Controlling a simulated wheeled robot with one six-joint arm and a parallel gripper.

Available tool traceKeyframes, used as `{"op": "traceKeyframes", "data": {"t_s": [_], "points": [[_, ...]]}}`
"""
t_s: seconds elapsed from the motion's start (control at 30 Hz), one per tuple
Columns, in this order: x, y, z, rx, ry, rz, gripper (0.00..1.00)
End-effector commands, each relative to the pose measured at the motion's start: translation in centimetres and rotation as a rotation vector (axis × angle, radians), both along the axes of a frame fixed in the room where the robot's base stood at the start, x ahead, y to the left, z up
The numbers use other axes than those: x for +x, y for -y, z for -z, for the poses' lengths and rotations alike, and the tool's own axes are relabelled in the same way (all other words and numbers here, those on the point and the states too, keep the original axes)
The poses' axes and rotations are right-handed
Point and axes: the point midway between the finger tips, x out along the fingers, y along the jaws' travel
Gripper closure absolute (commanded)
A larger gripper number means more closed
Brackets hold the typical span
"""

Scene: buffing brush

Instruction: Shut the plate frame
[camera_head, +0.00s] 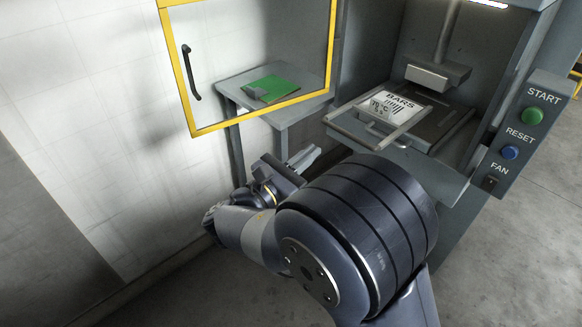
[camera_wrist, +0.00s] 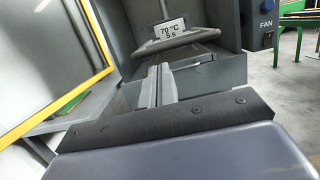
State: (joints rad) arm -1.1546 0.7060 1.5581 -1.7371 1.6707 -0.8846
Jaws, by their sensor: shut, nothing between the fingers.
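The plate frame (camera_head: 346,125), a grey frame with side rails, juts out of the front of the grey machine. A grey press head (camera_head: 438,76) hangs above on a post. My gripper (camera_head: 312,155) is shut and empty, in front of and to the left of the frame, apart from it. In the wrist view the fingers (camera_wrist: 160,75) point toward the machine, and the frame (camera_wrist: 180,42) lies beyond their tips. My arm hides part of the machine's lower front.
A yellow-edged clear door (camera_head: 262,115) with a black handle (camera_head: 191,72) stands open at left. Behind it, a grey side table (camera_head: 308,104) bears a green sheet (camera_head: 271,89). A control panel with a green button (camera_head: 533,116) and a blue button (camera_head: 509,152) is at right.

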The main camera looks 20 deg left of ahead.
Motion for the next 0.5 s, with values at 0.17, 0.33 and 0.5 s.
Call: {"op": "traceKeyframes", "data": {"t_s": [0.17, 0.33, 0.5], "points": [[3.2, 1.4, -0.7, 0.002, 0.000, 0.004, 1.00], [4.9, 2.0, -1.1, 0.002, 0.000, 0.002, 1.00], [5.5, 2.2, -1.1, 0.001, -0.001, -0.001, 1.00]]}}
